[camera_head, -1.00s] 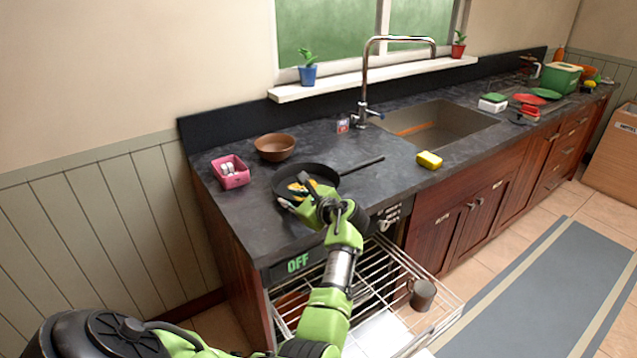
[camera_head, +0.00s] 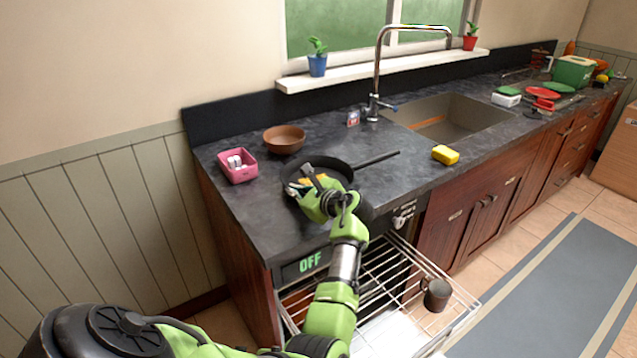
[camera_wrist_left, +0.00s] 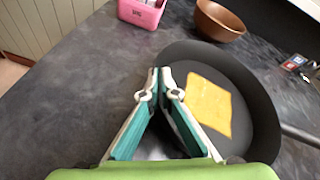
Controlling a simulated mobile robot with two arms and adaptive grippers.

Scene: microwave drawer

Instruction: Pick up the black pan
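The black pan (camera_head: 340,172) sits on the dark counter with its handle pointing right, towards the sink. A flat yellow square slice (camera_wrist_left: 209,103) lies inside it. My left gripper (camera_head: 306,180) is at the pan's near left rim. In the left wrist view, the fingertips of the left gripper (camera_wrist_left: 160,78) are close together with the pan's rim (camera_wrist_left: 168,58) running in between them, so it looks shut on the rim. The gripper hides part of the pan in the head view. My right gripper is not in view.
A brown bowl (camera_head: 284,138) and a pink basket (camera_head: 238,166) stand behind and left of the pan. A yellow sponge (camera_head: 445,154) lies near the sink (camera_head: 455,116). Below the counter, a wire rack (camera_head: 392,275) is pulled out, with a dark mug (camera_head: 437,295) on it.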

